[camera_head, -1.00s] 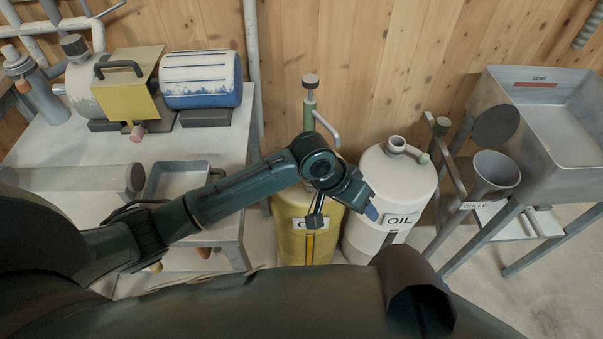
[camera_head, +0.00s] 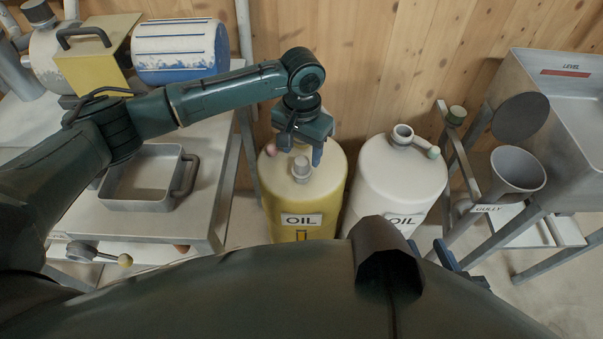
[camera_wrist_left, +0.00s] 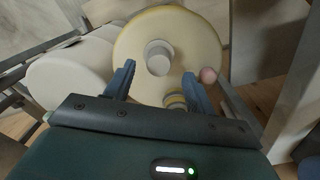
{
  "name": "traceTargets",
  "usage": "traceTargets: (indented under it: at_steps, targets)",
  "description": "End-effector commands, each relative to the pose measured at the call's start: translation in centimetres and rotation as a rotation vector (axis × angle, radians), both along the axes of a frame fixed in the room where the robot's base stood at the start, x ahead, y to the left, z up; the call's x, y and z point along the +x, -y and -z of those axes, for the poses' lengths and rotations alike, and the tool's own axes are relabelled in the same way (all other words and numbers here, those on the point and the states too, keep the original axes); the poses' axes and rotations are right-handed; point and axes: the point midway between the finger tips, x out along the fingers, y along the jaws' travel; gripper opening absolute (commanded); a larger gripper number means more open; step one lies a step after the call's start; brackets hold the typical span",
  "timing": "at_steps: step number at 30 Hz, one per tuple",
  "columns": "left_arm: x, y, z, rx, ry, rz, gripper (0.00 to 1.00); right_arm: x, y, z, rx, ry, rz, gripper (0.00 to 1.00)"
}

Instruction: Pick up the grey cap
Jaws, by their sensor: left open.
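The grey cap (camera_head: 301,168) sits on top of the yellow oil tank (camera_head: 325,188). In the left wrist view the cap (camera_wrist_left: 158,58) shows as a pale round stub on the yellow tank top (camera_wrist_left: 195,45). My left gripper (camera_head: 302,150) is open and points down over the tank, close to the cap. In the left wrist view the fingers of my left gripper (camera_wrist_left: 160,72) stand apart on either side below the cap, with nothing between them held. My right gripper (camera_head: 455,264) shows only partly at the lower right, and its jaw opening is unclear.
A white oil tank (camera_head: 400,175) stands just right of the yellow one. A pink knob (camera_wrist_left: 208,75) is beside the right finger. A table (camera_head: 175,225) with a grey tray (camera_head: 140,204) stands left. A metal hopper stand (camera_head: 530,100) is at right.

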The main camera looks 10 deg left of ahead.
Motion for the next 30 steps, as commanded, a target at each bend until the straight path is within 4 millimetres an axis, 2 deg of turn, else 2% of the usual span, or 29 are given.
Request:
traceTargets:
  at_steps: [5,14,23,30]
  targets:
    - [-0.1,0.0,1.3,0.000,0.000,0.000,0.55,0.0,0.1,0.1,-0.002,0.009,0.002,0.36]
    - [-0.4,0.1,5.4,0.001,0.000,0.000,0.55,-0.1,0.0,1.0,-0.022,0.009,-0.008,0.36]
    - [-0.4,0.1,5.8,-0.002,0.002,0.001,0.55,0.2,-0.4,1.0,-0.026,0.014,-0.022,0.36]
    - [-0.4,0.1,5.8,-0.002,0.002,0.001,0.36,0.1,-0.4,1.1,-0.028,0.012,-0.022,0.36]
